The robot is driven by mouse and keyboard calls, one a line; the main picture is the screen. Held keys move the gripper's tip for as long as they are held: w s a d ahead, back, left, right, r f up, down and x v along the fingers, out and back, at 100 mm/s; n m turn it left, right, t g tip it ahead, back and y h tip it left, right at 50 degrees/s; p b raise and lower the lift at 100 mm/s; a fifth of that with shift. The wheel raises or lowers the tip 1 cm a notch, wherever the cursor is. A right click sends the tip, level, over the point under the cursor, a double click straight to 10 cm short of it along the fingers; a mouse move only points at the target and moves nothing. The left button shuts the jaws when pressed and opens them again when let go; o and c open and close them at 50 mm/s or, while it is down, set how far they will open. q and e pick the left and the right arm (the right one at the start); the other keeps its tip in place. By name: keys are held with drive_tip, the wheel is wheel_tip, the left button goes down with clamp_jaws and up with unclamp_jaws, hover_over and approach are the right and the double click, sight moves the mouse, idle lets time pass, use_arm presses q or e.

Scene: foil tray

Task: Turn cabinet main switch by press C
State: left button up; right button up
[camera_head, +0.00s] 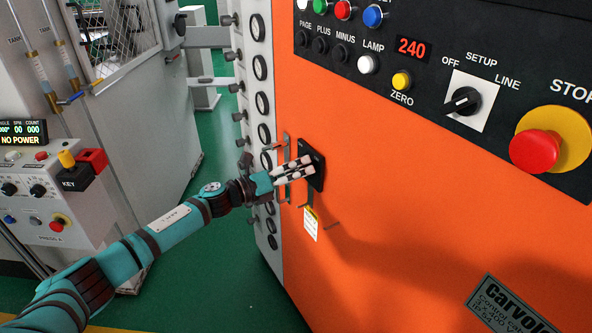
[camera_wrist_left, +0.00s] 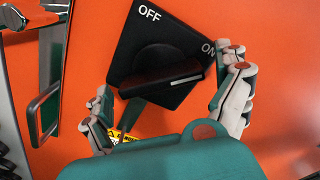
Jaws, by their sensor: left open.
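The left wrist view shows the plate (camera_wrist_left: 140,28) tilted, with OFF at the top and ON at the right. Its black rotary knob (camera_wrist_left: 155,62) lies nearly crosswise, its pale marker line pointing right, just below ON. My left gripper (camera_head: 308,165) is at the switch. In the wrist view it is open (camera_wrist_left: 168,92), one finger on each side of the knob; contact cannot be told. My right gripper is not in view.
A metal handle (camera_head: 284,160) and a hanging tag (camera_head: 310,224) are close to the switch. The upper panel has a SETUP selector (camera_head: 464,101) and a red STOP button (camera_head: 535,151). A grey machine (camera_head: 50,190) stands left; green floor lies between.

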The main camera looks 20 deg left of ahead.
use_arm(q)
drive_tip(key=c, duration=1.1)
drive_tip(key=shift+o, duration=0.2)
drive_tip(key=shift+n, duration=0.3)
drive_tip(key=n+p, duration=0.2)
drive_tip(key=n, duration=0.1)
drive_tip(key=shift+r+n, duration=0.1)
drive_tip(key=shift+n, duration=0.3)
drive_tip(key=n+p, duration=0.2)
drive_tip(key=n, duration=0.2)
drive_tip(key=n+p, duration=0.2)
drive_tip(key=n, duration=0.3)
drive_tip(key=shift+n, duration=0.4)
drive_tip(key=shift+n+p, duration=0.8)
drive_tip(key=shift+n, duration=1)
drive_tip(key=shift+c, duration=0.2)
